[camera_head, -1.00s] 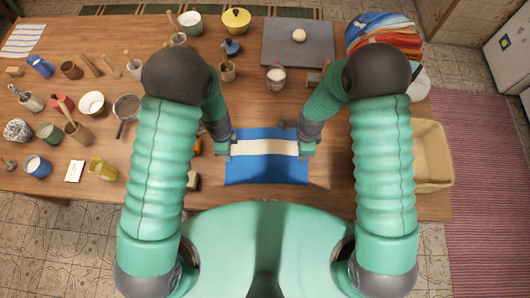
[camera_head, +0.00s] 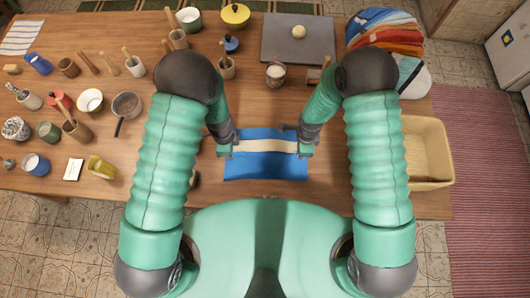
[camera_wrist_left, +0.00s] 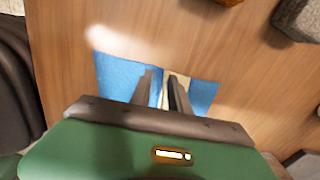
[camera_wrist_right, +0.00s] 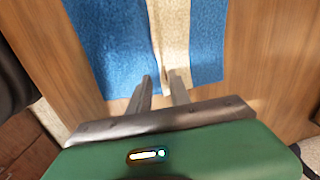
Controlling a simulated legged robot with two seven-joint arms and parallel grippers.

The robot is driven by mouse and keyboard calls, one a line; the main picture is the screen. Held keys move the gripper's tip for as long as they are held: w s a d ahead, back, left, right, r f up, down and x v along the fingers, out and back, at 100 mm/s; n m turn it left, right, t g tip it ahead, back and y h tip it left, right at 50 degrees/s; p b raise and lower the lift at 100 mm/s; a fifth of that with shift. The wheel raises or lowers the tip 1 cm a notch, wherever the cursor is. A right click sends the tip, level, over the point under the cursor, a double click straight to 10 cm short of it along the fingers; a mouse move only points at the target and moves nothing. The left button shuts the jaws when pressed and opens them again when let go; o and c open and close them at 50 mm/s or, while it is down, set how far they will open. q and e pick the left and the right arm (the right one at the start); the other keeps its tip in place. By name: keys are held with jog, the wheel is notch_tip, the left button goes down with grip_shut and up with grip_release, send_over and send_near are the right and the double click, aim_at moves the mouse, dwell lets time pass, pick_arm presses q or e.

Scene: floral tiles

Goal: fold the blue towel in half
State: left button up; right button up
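The blue towel (camera_head: 265,168) with a cream band across it lies on the wooden table in front of me. Its cream band looks narrowed and slightly bowed between my grippers. My left gripper (camera_head: 232,149) is at the towel's left edge; in the left wrist view its fingers (camera_wrist_left: 161,82) are close together with towel cloth between them. My right gripper (camera_head: 301,149) is at the right edge; in the right wrist view its fingers (camera_wrist_right: 160,82) are close together on a small ridge of cloth by the cream band. The fingertips are partly hidden by cloth.
A beige bin (camera_head: 425,150) stands at the right table edge, with a pile of folded cloths (camera_head: 390,40) behind it. A grey slab (camera_head: 298,45) and a mug (camera_head: 276,74) are beyond the towel. Cups, a pan (camera_head: 127,105) and utensils crowd the left side.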

pick_arm(q)
jog(key=shift+d, duration=0.1)
grip_shut()
pick_arm(e)
jog(key=shift+d, duration=0.15)
grip_shut()
